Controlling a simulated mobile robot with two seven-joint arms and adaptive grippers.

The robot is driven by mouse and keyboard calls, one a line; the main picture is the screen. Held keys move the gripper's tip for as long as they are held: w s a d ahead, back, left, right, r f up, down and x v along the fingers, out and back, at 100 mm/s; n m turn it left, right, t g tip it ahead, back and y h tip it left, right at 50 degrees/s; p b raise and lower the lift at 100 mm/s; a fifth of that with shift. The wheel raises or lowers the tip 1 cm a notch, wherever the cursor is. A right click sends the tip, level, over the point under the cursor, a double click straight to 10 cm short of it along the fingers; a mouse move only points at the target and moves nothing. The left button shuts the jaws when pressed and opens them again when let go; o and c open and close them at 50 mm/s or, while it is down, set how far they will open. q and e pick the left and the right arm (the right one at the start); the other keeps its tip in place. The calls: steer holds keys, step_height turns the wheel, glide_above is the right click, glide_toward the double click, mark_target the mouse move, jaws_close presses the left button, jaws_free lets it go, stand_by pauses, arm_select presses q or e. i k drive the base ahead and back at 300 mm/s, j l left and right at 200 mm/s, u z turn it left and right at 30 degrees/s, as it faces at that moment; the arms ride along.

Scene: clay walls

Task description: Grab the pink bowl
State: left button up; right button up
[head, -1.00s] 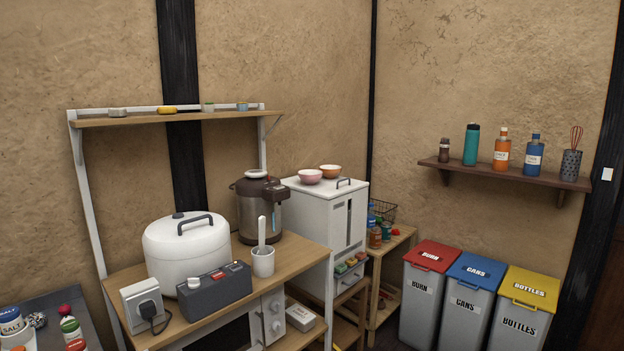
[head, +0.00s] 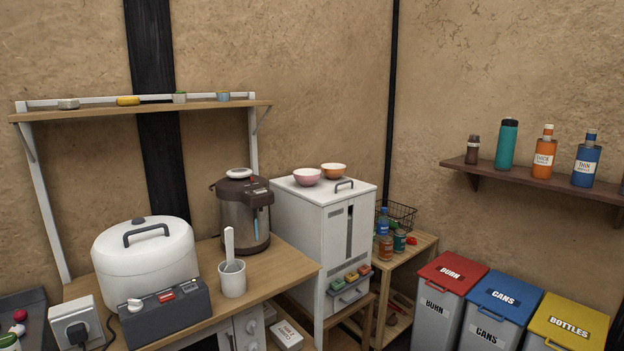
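The pink bowl (head: 307,177) sits upright on top of the white cabinet (head: 322,190), near its back left. An orange bowl (head: 333,170) stands close to its right on the same top. Neither of my grippers shows in the head view, so their state is hidden.
A wooden counter (head: 275,270) in front holds a white rice cooker (head: 146,262), a dark hot-water pot (head: 243,214) and a white cup (head: 232,280). A small wooden rack (head: 420,245) with bottles stands right of the cabinet. Red, blue and yellow lidded bins (head: 505,295) line the lower right.

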mark_target(306, 177)
steer(key=i+l+u, duration=0.1)
steer(key=i+l, duration=0.2)
steer(key=l, duration=0.15)
steer(key=i+l, duration=0.25)
steer(key=l, duration=0.2)
steer(key=i+u, duration=0.05)
